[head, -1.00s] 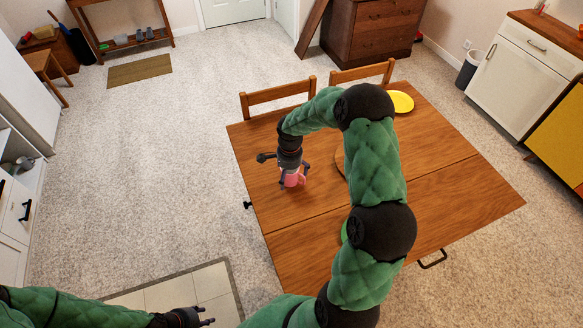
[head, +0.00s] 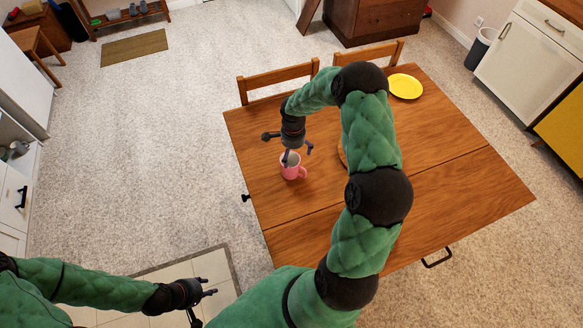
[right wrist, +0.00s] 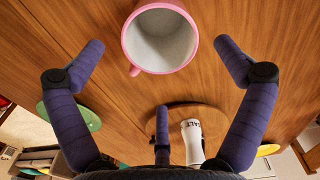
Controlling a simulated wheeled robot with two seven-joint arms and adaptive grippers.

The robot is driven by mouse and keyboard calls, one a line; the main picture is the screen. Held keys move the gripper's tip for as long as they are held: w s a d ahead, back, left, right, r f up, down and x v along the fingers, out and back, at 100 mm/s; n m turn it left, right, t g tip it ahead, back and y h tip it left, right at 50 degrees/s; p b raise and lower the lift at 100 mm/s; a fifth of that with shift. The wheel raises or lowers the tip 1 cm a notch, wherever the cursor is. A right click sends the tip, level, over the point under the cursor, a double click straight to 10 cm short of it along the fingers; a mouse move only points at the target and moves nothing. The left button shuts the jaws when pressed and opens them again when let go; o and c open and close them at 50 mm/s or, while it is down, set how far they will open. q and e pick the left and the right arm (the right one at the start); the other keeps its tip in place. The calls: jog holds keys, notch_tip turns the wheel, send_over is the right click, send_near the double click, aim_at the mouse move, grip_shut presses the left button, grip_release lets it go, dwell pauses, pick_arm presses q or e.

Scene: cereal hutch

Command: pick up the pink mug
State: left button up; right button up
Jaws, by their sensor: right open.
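The pink mug (head: 291,167) stands upright on the wooden table, its handle to the right in the head view. In the right wrist view the mug (right wrist: 129,40) shows its open top and white inside, with the handle at the lower left. My right gripper (head: 297,151) is just above the mug, open and empty. In the right wrist view its purple fingers are spread on both sides of the mug, apart from it. My left gripper (head: 211,286) is off the table at the lower left, its fingers apart and empty.
The wooden table (head: 460,190) holds a yellow plate (head: 405,86) at its far side. The right wrist view shows a salt shaker (right wrist: 192,142) on a round board (right wrist: 216,120) and a green plate (right wrist: 88,116). Two chairs (head: 277,82) stand at the far edge.

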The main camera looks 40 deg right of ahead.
aim_at(291, 159)
jog(key=f, duration=0.5)
jog(key=shift+w+a, duration=0.3)
jog(key=shift+w, duration=0.05)
jog(key=shift+r, duration=0.1)
jog(key=c, duration=1.4)
jog(key=shift+c, duration=0.2)
